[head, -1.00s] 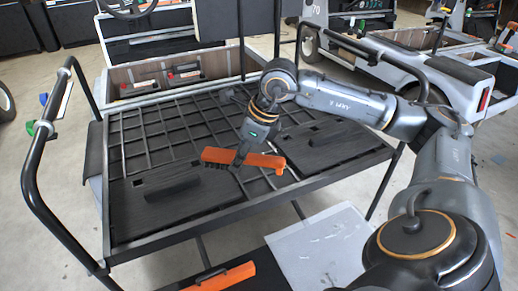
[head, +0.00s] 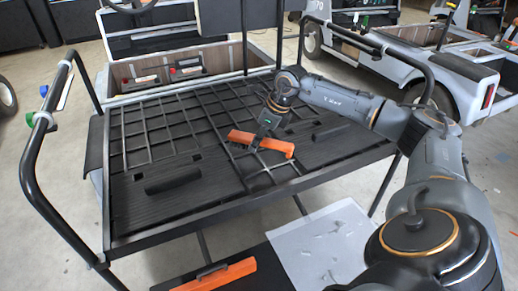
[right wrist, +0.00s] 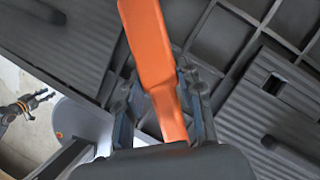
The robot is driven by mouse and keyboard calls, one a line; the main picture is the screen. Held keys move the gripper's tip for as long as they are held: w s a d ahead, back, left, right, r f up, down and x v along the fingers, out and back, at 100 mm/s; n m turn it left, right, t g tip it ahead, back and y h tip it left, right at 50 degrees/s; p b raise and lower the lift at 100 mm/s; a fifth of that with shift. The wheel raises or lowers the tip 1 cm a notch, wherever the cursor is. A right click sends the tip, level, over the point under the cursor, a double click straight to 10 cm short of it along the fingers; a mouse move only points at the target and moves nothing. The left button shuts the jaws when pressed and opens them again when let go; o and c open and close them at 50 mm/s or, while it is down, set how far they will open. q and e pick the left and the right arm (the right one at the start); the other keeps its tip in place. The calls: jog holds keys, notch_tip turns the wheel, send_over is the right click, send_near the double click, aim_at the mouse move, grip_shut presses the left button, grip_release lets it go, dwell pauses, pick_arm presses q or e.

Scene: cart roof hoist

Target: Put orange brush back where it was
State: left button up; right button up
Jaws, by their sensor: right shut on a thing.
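My right gripper (head: 257,142) is shut on the orange brush (head: 275,146), holding it over the black slatted deck of the cart (head: 170,222). The brush's long orange body extends to both sides of the fingers. Whether it touches the deck is hard to tell. In the right wrist view the orange brush (right wrist: 147,45) runs lengthwise between the two fingers (right wrist: 162,115), above dark ribbed panels and a grid.
A second orange bar-shaped thing (head: 218,277) lies low in front on a dark surface, beside a pale scuffed sheet (head: 318,250). The deck has black bent rails (head: 28,165) at its sides and a raised black handle (head: 172,180). An open bin (head: 160,72) lies behind.

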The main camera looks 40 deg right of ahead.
aim_at(259, 148)
jog(key=shift+w+d+f, duration=0.2)
jog(key=shift+d+f, duration=0.15)
jog(key=shift+f, duration=0.15)
notch_tip(259, 148, down, 3)
jog(key=shift+f, duration=0.1)
jog(key=shift+f+b, duration=0.1)
jog(key=shift+b, duration=0.2)
jog(key=o, duration=0.9)
pick_arm(q)
jog(key=shift+w+r, duration=0.65)
jog(key=shift+r, duration=0.2)
pick_arm(e)
jog(key=shift+o, duration=1.1)
jog(key=shift+r, duration=0.2)
